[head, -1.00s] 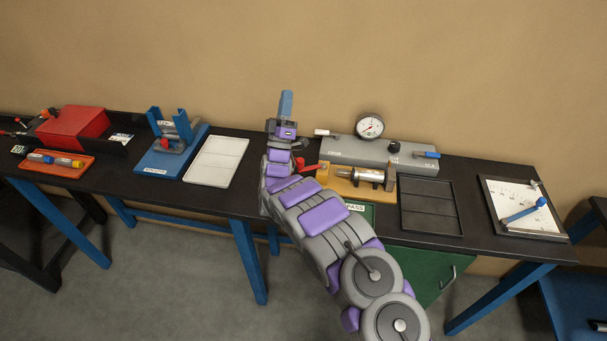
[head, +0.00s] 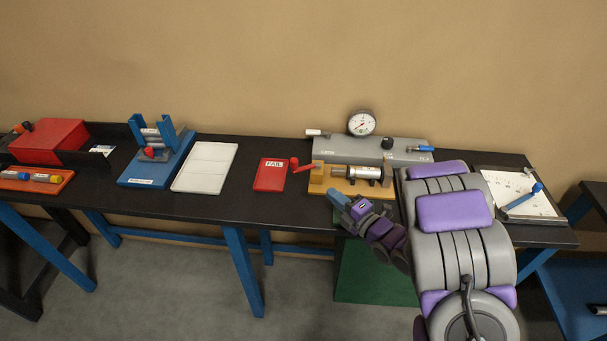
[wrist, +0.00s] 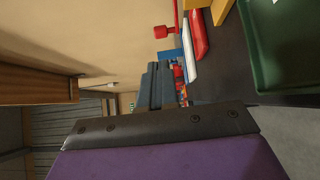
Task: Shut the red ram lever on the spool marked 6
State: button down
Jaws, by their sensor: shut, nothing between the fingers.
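The red lever (head: 303,167) sticks out to the left from the wooden end block of a fixture, its knob at the far left end. A metal spool (head: 347,171) lies in that fixture; I cannot read a number on it. My gripper (head: 339,197) is shut and empty, in front of and below the fixture's left end, apart from the lever. In the wrist view, my closed fingers (wrist: 160,85) point ahead, and the red lever (wrist: 165,32) shows beyond them towards the top.
A red FAIL tray (head: 269,175) lies left of the lever. A grey gauge box (head: 350,150) stands behind the fixture. A white tray (head: 205,168) and a blue rack (head: 153,166) are further left. A green tray (wrist: 285,40) edges the wrist view.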

aim_at(295, 166)
jog(key=b+x, duration=0.1)
jog(key=x, duration=1.3)
jog(key=shift+s, duration=0.15)
jog(key=shift+f+b, duration=0.1)
jog(key=shift+b, duration=0.2)
jog(key=shift+w+a+b, duration=0.25)
jog(key=shift+a+b, duration=0.1)
jog(key=shift+b, duration=0.2)
jog(key=shift+w+a+b, duration=0.45)
jog(key=shift+w+b, duration=0.1)
jog(key=shift+b, duration=0.05)
jog(key=shift+w+a, duration=0.15)
jog(key=shift+a, duration=0.35)
